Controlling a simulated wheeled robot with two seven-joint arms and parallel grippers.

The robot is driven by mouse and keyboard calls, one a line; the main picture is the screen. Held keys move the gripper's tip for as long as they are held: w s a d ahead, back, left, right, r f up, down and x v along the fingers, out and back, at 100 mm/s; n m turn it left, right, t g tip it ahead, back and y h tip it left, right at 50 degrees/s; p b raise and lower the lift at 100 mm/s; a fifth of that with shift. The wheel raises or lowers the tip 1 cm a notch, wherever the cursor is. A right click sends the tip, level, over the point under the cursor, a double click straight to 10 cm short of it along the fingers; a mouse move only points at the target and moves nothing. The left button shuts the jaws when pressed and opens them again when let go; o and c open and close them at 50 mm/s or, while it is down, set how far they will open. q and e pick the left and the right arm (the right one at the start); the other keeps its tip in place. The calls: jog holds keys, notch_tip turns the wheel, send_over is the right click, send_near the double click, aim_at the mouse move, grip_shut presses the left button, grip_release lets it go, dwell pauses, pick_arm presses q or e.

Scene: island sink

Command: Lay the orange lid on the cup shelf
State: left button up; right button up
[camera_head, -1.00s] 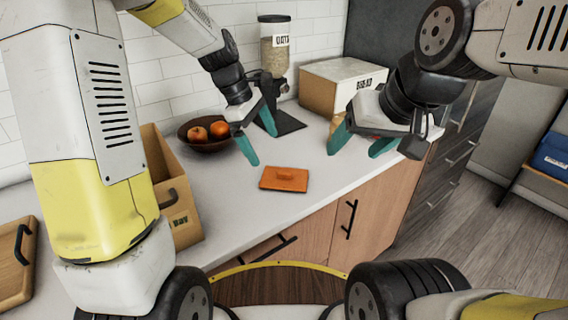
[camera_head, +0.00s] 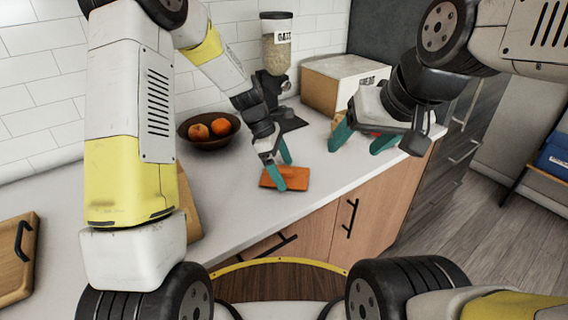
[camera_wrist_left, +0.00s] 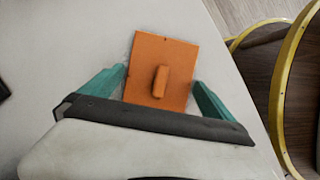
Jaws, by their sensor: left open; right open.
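The orange lid (camera_head: 296,178) is a flat square with a raised bar handle. It lies flat on the white counter near its front edge. In the left wrist view the lid (camera_wrist_left: 160,72) sits between and ahead of my open fingers, its handle in the middle. My left gripper (camera_head: 282,172) is open and empty, at the lid's left part in the head view; its fingers also show in the left wrist view (camera_wrist_left: 155,95). I cannot tell whether they touch the lid. My right gripper (camera_head: 362,141) is open over the counter's right part. I do not see a cup shelf that I can make out.
A brown bowl with orange fruit (camera_head: 208,128), an oats dispenser (camera_head: 277,50) and a bread box (camera_head: 340,84) stand along the back. A wooden board (camera_head: 18,262) lies at the left. The counter (camera_head: 235,215) around the lid is clear.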

pick_arm(q)
jog(key=c, duration=1)
